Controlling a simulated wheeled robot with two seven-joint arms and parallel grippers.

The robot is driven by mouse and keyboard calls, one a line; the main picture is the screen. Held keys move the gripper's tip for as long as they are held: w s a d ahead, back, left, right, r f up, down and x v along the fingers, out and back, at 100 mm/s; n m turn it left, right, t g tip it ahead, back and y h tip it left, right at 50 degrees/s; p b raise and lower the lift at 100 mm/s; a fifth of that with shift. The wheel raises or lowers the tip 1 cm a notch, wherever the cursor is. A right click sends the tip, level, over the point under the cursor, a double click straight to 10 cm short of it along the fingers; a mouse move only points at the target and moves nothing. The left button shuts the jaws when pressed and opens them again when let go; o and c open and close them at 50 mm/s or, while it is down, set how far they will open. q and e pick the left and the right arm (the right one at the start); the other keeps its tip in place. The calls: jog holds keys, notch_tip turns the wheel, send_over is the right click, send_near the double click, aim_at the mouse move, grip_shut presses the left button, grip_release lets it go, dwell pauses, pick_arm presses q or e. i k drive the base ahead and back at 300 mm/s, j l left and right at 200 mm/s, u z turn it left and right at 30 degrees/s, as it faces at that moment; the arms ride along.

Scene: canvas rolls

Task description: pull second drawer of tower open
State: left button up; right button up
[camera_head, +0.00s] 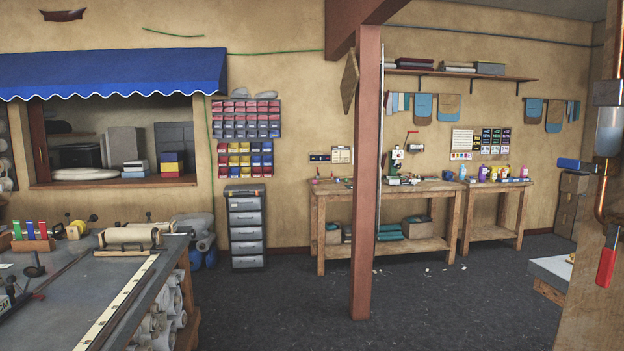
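The drawer tower (228,240) is a narrow dark grey cabinet against the back wall, left of the middle. It has several lighter grey drawers stacked one above another. The second drawer from the top (246,219) looks flush with the others, so it appears closed. The top drawer (245,204) also looks closed. The tower is some distance away across the floor. Neither of my grippers shows in this view.
A long cutting table (60,275) with canvas rolls below fills the left foreground. A reddish-brown post (367,200) stands mid-room, right of the tower. Wooden workbenches (385,187) line the back wall. Dark floor (285,300) between table and post is clear.

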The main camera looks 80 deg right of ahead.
aim_at(247, 214)
jog(key=z, duration=3.4)
